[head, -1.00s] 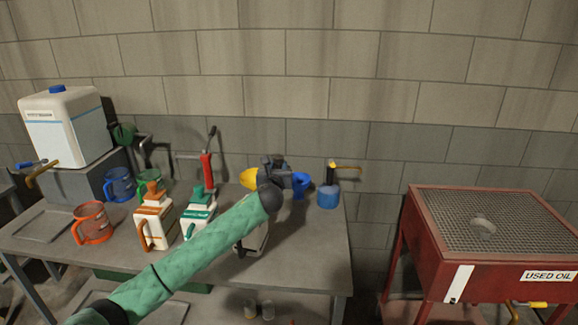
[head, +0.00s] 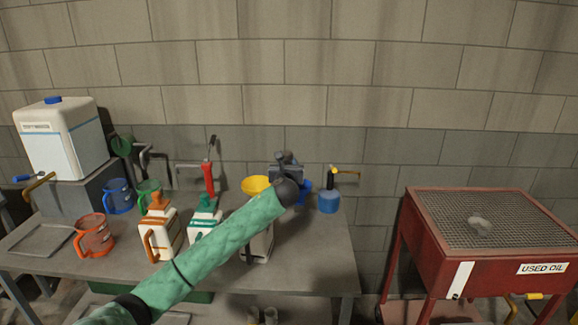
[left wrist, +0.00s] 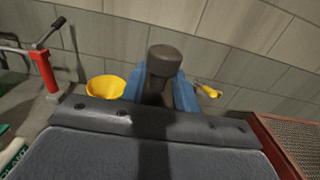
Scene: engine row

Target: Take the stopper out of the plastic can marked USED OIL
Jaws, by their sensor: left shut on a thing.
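My left gripper (head: 285,165) is above the back of the bench, past the black joint at the end of my green-sleeved arm. In the left wrist view its blue fingers are shut on a dark stopper-like cylinder (left wrist: 165,62). A pale can (head: 258,246) stands below my forearm, which hides most of it; any marking on it and its mouth are hidden. A white can with an orange stopper (head: 160,230) and one with a green stopper (head: 203,218) stand to its left. My right gripper is not in view.
The words USED OIL show on a label (head: 541,268) of the red grated drain stand (head: 440,265), right of the bench. A yellow funnel (head: 256,185), a blue canister (head: 328,203) and a red-handled tool (head: 208,180) are near the gripper. Jugs stand at the bench's left.

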